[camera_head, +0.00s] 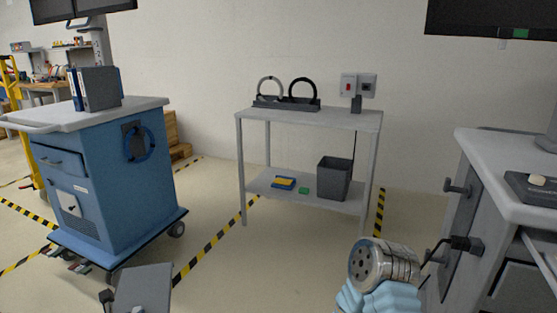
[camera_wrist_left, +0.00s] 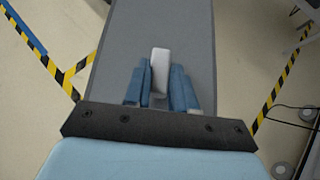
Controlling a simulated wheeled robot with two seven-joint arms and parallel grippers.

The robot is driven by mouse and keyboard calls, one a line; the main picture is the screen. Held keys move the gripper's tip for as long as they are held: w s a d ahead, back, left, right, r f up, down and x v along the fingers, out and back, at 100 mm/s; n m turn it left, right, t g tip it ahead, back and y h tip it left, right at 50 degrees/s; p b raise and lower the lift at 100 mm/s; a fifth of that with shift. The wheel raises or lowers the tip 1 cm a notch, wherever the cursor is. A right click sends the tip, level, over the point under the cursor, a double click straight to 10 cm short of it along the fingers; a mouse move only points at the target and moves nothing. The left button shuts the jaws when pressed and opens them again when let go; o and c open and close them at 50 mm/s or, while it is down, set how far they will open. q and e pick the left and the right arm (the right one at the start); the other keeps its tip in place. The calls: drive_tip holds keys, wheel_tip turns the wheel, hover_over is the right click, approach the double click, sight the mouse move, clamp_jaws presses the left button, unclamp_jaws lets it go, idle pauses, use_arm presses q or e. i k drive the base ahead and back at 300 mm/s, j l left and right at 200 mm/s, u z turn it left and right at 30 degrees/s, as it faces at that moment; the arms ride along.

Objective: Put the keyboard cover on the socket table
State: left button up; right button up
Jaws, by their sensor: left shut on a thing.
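The keyboard cover is a flat grey panel (camera_head: 146,284) at the bottom left of the head view. In the left wrist view the grey panel (camera_wrist_left: 205,60) stretches away from my left gripper (camera_wrist_left: 160,82), whose blue fingers are shut on its pale handle (camera_wrist_left: 160,62). The cover is held in the air above the floor. The socket table (camera_head: 345,121) is a grey two-level table against the wall, with socket boxes (camera_head: 357,85) above its right back part. The cover is well apart from it. My right gripper does not show.
A black and grey ring rack (camera_head: 285,103) stands at the back of the tabletop, leaving its front bare. A bin (camera_head: 333,178) and small items are on the lower shelf. A blue cart (camera_head: 105,180) stands left, a grey workstation (camera_head: 490,170) right. Floor between is clear.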

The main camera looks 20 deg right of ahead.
sight(312, 117)
drive_tip(key=i+z, duration=0.3)
drive_tip(key=i, duration=0.3)
drive_tip(key=i+j+z, duration=0.3)
drive_tip(key=i, duration=0.25)
drive_tip(key=i+l, duration=0.05)
drive_tip(key=l, duration=0.05)
